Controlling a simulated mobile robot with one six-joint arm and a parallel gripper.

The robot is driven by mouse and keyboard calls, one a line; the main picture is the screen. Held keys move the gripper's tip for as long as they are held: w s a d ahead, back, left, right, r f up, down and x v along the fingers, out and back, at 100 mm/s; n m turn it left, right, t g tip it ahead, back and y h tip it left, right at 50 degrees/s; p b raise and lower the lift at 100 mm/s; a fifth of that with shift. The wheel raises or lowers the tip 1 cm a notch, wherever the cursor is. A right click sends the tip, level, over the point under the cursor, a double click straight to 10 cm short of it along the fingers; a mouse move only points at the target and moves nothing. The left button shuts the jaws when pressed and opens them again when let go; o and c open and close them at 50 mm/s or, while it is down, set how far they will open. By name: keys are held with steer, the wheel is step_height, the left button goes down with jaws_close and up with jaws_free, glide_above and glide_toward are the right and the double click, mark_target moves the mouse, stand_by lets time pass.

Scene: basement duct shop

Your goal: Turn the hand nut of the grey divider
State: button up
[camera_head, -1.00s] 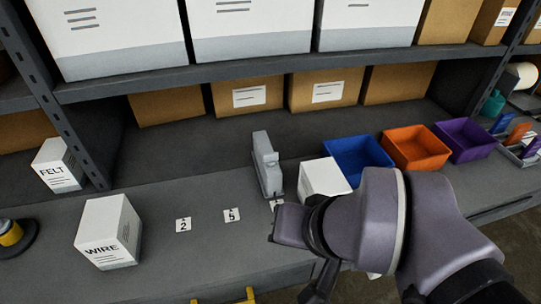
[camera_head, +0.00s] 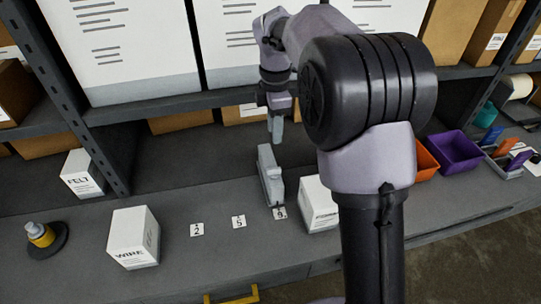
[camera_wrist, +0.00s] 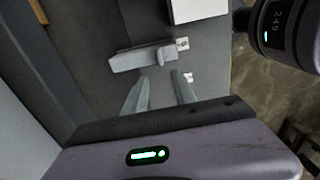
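A grey upright piece (camera_head: 270,176), which looks like the grey divider, stands on the bench near number cards. It also shows in the wrist view (camera_wrist: 136,59), with a narrow raised ridge on a wider base. I cannot make out a separate hand nut on it. My gripper (camera_head: 275,130) is above the piece, pointing down, with a gap between them in the head view. In the wrist view my gripper (camera_wrist: 160,85) has its two grey fingers spread with nothing between them. The fingertips appear just beside the piece's near edge, apart from it in height.
A white box (camera_head: 317,205) stands close right of the grey piece. Number cards (camera_head: 238,222) lie left of it, then a WIRE box (camera_head: 133,240) and a yellow item on a black disc (camera_head: 41,236). A shelf edge (camera_head: 170,104) runs behind. Orange and purple bins (camera_head: 455,153) stand right, partly behind my arm.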

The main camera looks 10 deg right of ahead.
mark_target(274, 168)
step_height(274, 168, down, 15)
steer(key=b, duration=0.4)
steer(key=shift+b, duration=0.35)
jaws_close()
